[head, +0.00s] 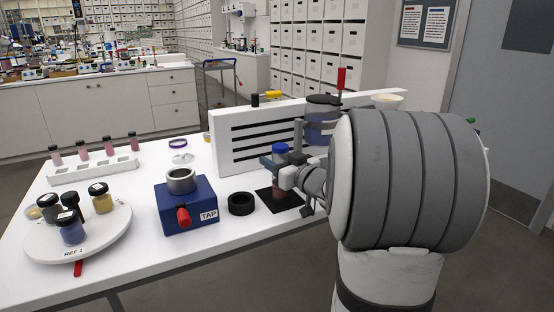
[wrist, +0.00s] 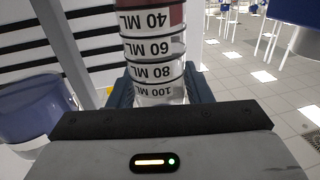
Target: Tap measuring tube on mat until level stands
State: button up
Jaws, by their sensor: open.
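The measuring tube (head: 280,189) has a blue cap (head: 281,148) and pinkish-red contents in its lower part. It looks upright over the black mat (head: 263,192), and its base appears to rest there. In the wrist view the clear tube (wrist: 155,48) shows marks from 40 to 100 ML, with red contents at the top edge of the picture. My gripper (head: 277,168) is around the tube's upper part, below the cap. Its jaws are open, one on each side of the tube in the wrist view (wrist: 158,92). Whether a jaw touches the tube is hidden.
A slotted white panel (head: 222,150) and a large blue-filled jar (head: 322,130) stand behind the mat. A black ring (head: 241,204) and a blue TAP block (head: 187,206) stand to its left. Further left are a round tray of jars (head: 112,235) and a white vial rack (head: 95,167).

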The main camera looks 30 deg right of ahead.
jog(key=shift+r, duration=0.15)
jog(key=c, duration=0.9)
jog(key=shift+r+p, duration=0.6)
jog(key=shift+p, duration=0.05)
jog(key=o, duration=0.9)
